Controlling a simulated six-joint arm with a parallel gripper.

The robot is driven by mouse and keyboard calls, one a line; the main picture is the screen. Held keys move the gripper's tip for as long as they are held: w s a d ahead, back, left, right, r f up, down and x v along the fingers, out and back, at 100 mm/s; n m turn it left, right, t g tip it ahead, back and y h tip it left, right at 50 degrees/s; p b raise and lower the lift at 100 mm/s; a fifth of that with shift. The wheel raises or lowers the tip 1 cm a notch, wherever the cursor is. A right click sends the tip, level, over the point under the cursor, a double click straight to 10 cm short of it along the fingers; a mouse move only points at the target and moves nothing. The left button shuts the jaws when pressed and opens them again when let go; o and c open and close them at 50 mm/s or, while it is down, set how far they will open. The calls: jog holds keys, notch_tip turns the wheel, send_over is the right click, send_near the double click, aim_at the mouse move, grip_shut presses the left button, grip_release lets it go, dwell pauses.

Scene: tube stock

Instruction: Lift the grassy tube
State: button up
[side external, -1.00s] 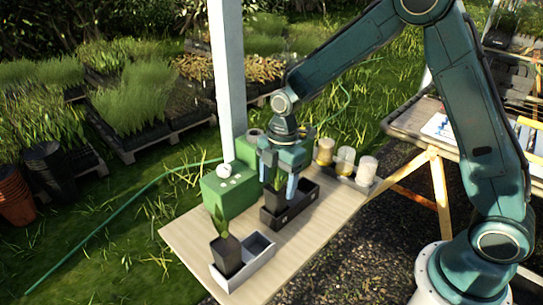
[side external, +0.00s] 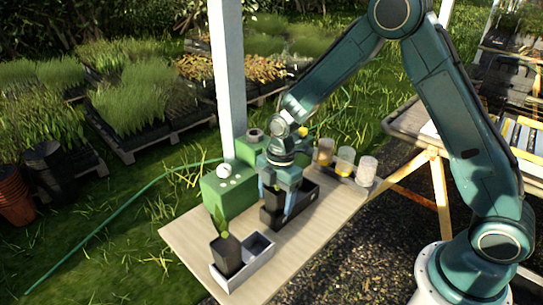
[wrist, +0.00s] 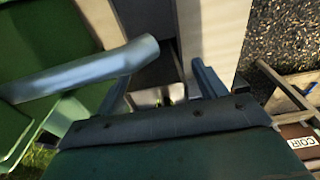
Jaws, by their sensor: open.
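My gripper (side external: 277,199) is open, fingers pointing down around a dark tube (side external: 272,200) at the near end of the black tray (side external: 299,210). The fingers hide much of this tube, and its foliage cannot be made out clearly. Another dark square tube (side external: 227,257) with upright green leaves stands in the left compartment of the grey tray (side external: 259,268), clear of the gripper. In the wrist view, the two fingers of my gripper (wrist: 176,56) are spread apart, with a dark surface between them. I cannot tell for certain which tube is the grassy one.
A green box (side external: 229,197) with a white round item on top stands left of the gripper. Several jars, including a pale one (side external: 366,169), stand at the back right. The grey tray's right compartment looks empty. The wooden board (side external: 190,233) has free room at the front left.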

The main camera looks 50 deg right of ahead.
jog(key=c, duration=1.2)
jog(key=shift+o, duration=0.2)
jog(key=shift+r, duration=0.15)
notch_tip(320, 180, up, 20)
jog(key=shift+f, duration=0.2)
